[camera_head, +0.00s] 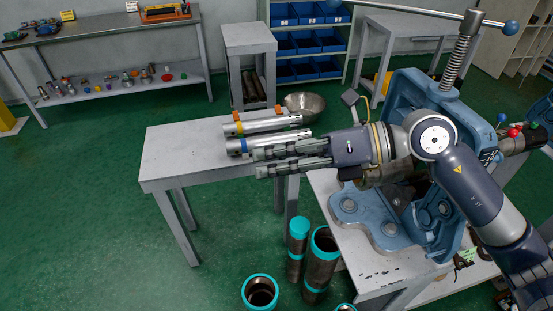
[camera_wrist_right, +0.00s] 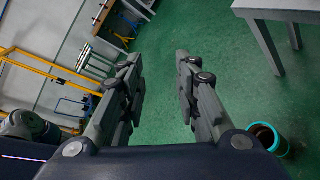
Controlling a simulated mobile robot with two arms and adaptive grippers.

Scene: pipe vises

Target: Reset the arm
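My right arm (camera_head: 470,190) comes in from the lower right of the head view and reaches left past the blue vise. My right gripper (camera_head: 256,162) points left, over or in front of the right part of the small grey table. Its two fingers are apart with nothing between them. The right wrist view shows the same open fingers (camera_wrist_right: 158,60) with bare green floor between and beyond them. My left gripper is in neither view.
A large blue pipe vise (camera_head: 405,93) stands on a grey bench (camera_head: 375,270). Silver pipes with an orange band (camera_head: 262,125) and a blue band (camera_head: 240,146) lie on the grey table (camera_head: 165,165). A metal bowl (camera_head: 305,106) is behind. Teal-rimmed pipes (camera_head: 298,245) stand on the floor.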

